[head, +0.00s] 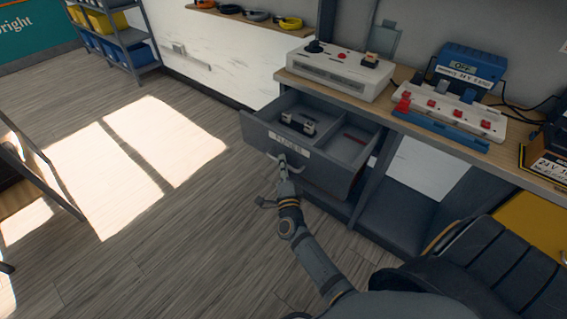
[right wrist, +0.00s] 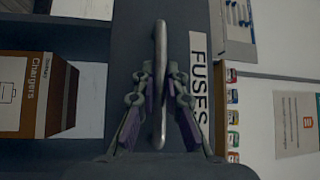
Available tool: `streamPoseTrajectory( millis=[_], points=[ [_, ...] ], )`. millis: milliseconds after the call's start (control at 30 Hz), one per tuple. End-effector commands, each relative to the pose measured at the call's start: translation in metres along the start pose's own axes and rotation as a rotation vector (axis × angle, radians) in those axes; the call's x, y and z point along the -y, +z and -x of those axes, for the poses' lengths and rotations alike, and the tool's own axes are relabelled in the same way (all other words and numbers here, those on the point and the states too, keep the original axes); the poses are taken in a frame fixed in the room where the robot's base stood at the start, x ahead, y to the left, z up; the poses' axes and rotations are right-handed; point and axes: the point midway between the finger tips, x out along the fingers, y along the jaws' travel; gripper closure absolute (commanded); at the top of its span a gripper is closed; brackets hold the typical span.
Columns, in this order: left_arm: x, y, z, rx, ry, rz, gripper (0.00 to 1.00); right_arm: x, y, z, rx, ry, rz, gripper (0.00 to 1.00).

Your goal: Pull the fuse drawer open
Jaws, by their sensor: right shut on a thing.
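The fuse drawer (head: 258,140) stands pulled out from under the workbench, its inside open to view. Its front carries a white label, which reads FUSES in the right wrist view (right wrist: 199,75). A metal bar handle (head: 298,172) sits on the front below the label; it also shows in the right wrist view (right wrist: 160,45). My right gripper (head: 283,164) is shut on this handle, with its fingers on both sides of the bar in the right wrist view (right wrist: 160,90). My left gripper is in neither view.
The drawer holds small dark parts (head: 297,123) and has a divider. On the bench (head: 400,75) stand a white control box (head: 340,70), a blue charger (head: 468,68) and a white strip with red buttons (head: 450,112). The floor (head: 150,235) left of the drawer is clear.

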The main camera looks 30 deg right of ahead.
Motion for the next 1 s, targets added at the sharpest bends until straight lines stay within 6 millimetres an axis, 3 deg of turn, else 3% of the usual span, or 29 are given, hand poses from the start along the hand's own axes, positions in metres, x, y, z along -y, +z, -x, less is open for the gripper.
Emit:
streamPoseTrajectory(
  millis=[67,100,167,467,800,1000],
  points=[
    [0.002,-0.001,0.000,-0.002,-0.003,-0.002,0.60,-0.002,0.000,0.001,0.000,0.003,0.000,1.00],
    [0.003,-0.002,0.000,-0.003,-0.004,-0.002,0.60,-0.002,0.000,0.001,0.000,0.003,0.000,0.84],
    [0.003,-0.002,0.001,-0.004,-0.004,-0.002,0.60,-0.002,0.000,0.001,0.000,0.003,0.000,0.79],
    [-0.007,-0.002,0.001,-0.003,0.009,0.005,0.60,-0.001,0.000,0.003,0.000,0.002,0.000,0.79],
    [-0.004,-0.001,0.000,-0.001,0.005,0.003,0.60,-0.002,0.000,0.061,0.000,0.005,0.000,0.79],
    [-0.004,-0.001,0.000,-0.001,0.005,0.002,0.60,-0.001,0.000,0.075,0.000,0.002,0.000,0.79]
  ],
)
